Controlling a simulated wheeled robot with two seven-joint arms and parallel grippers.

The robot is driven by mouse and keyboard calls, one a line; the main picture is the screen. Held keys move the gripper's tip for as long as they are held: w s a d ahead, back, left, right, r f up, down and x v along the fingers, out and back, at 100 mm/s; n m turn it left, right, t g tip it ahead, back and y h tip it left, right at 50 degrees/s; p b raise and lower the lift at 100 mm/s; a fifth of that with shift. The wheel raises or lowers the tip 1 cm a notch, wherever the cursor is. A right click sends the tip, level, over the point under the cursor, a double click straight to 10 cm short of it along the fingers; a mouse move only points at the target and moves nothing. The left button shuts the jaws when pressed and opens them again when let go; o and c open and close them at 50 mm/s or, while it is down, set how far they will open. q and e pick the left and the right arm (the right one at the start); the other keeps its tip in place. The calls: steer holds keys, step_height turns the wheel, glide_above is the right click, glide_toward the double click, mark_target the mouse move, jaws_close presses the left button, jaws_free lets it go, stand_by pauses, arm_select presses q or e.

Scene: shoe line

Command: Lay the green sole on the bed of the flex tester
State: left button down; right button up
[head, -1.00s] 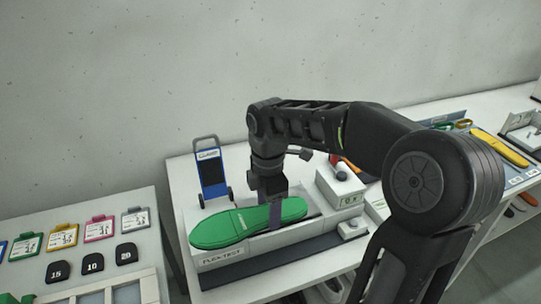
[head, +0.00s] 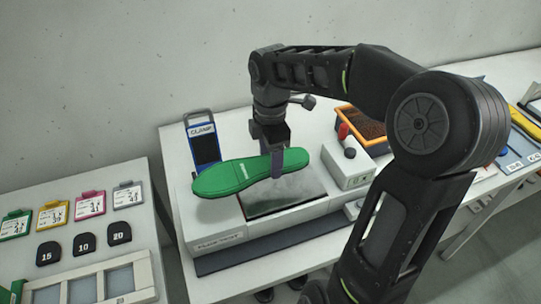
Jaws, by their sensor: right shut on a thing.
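The green sole (head: 232,177) is held level by my right gripper (head: 277,172), which is shut on it near its right part. The flex tester (head: 222,235) is a white machine with a label on its front. Its grey bed (head: 290,194) shows below and to the right of the sole. The sole hides the far left part of the tester and appears to be above the bed; I cannot tell the exact gap. My left gripper is not in view.
A blue hand-truck-like stand marked CLAMP (head: 204,143) stands behind the sole. A white control box (head: 348,165) with a red lever is right of the bed. An orange-rimmed tray (head: 366,128) lies behind it.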

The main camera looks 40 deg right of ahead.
steer(key=b, duration=0.4)
glide_above(270, 188)
step_height(270, 188, down, 6)
steer(key=shift+r, duration=0.25)
steer(key=shift+f+b, duration=1.05)
steer(key=shift+f, duration=0.3)
steer(key=o, duration=1.7)
steer(key=shift+r, duration=0.1)
step_height(270, 188, up, 8)
steer(key=shift+f, duration=0.2)
